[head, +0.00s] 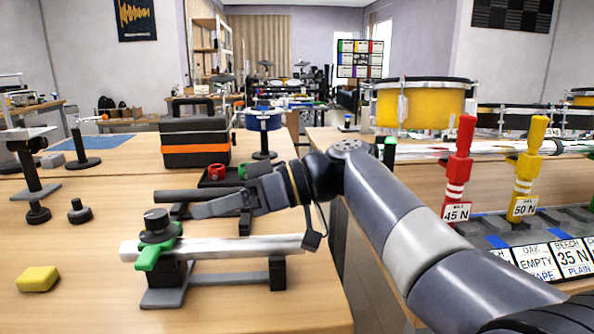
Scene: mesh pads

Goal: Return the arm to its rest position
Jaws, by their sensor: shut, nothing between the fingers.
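My arm (388,206) reaches in from the lower right and bends over the gap between the two benches. My gripper (200,203) points left, above the rear side of a clamp stand on the left bench. Its fingers look closed, with nothing seen between them. The stand holds a pale rod (225,245) under a green clamp (158,251) with a black knob (156,219). The gripper appears apart from the rod, though the exact gap cannot be told.
A yellow block (38,279) lies at the front left. A black and orange case (195,141) and a red ring (216,172) stand behind the gripper. On the right bench are a red tool (460,165), a yellow tool (527,170) and a yellow drum (424,103).

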